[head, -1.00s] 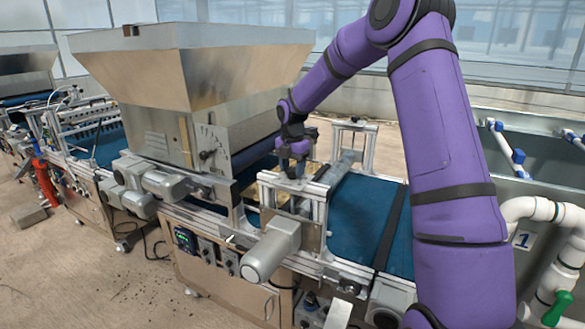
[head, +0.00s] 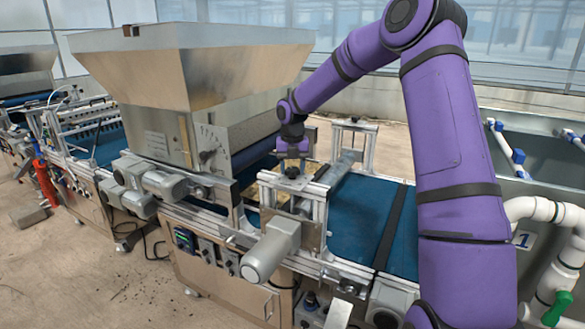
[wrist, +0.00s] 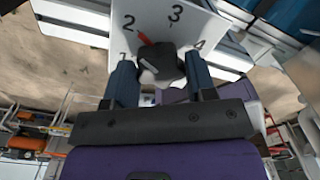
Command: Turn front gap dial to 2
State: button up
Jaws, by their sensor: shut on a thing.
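The front gap dial's dark knob (wrist: 158,58) shows in the wrist view, on a pale plate (wrist: 180,33) marked 1, 2, 3 and 4. Its red pointer (wrist: 146,39) points at the 2, as far as I can tell. My gripper (wrist: 161,77) is shut on the knob, one finger on each side. In the head view my gripper (head: 292,172) reaches down onto the top of the metal frame (head: 318,190) above the belt. There the knob is small and mostly hidden by the gripper.
A large metal hopper (head: 185,75) stands just left of my gripper. A blue belt (head: 358,215) runs to the right under the frame. A grey motor (head: 268,252) sticks out at the front. White pipes (head: 540,210) stand at the far right.

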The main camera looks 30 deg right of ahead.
aim_at(292, 169)
dwell(0.4)
jog(key=o, duration=0.9)
notch_tip(292, 169, up, 11)
jog(key=shift+f, duration=0.1)
jog(key=shift+a, duration=0.1)
jog(key=s+a+r+m+t+h, duration=0.1)
jog(key=s+a+r+m, duration=0.3)
jog(key=s, duration=0.3)
jog(key=s+a+r+m, duration=0.2)
jog(key=s+r+m, duration=0.1)
jog(key=s+m, duration=0.35)
jog(key=s+a+r+m+t+h, duration=0.1)
jog(key=s+a+r+m, duration=0.3)
jog(key=s, duration=0.3)
jog(key=s+m+t, duration=0.1)
jog(key=s+m, duration=0.4)
jog(key=s, duration=0.2)
jog(key=s+f+m+t+y, duration=0.1)
jog(key=s+m, duration=0.4)
jog(key=s, duration=0.2)
jog(key=s+f+m+t+y, duration=0.1)
jog(key=s+m, duration=0.5)
jog(key=s, duration=0.1)
jog(key=shift+f, duration=0.15)
